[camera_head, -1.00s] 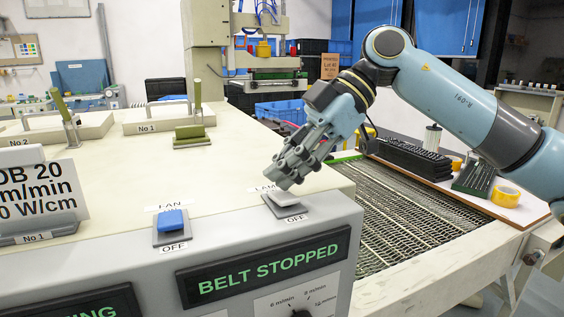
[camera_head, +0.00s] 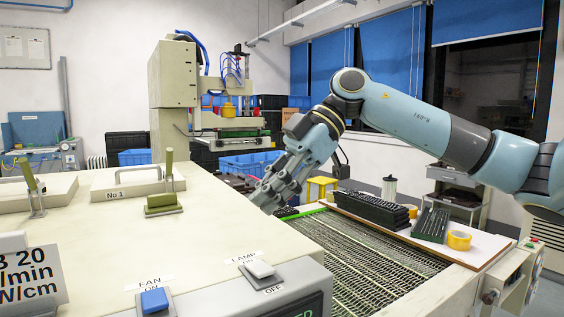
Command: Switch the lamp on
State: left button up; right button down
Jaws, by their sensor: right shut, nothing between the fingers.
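The lamp switch (camera_head: 260,269) is a white rocker on a grey plate at the machine's front right, below a LAMP label with ON above and OFF below. Its raised side and tilt are too small to tell surely. My right gripper (camera_head: 264,204) is shut and empty. It is above and behind the switch, near the right edge of the machine's top, clear of the rocker. My left gripper is not in view.
A blue fan switch (camera_head: 154,300) sits left of the lamp switch. A wire mesh belt (camera_head: 365,262) runs to the right. Beside it, a board holds black keyboards (camera_head: 370,209) and yellow tape rolls (camera_head: 459,240). Green-handled clamps (camera_head: 168,165) stand on the machine's top.

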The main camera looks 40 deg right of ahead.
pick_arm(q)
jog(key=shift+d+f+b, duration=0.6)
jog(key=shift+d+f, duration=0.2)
pick_arm(e)
jog(key=d+r, duration=0.4)
jog(key=d, duration=0.1)
jog(key=shift+d, duration=0.4)
jog(key=shift+s, duration=0.1)
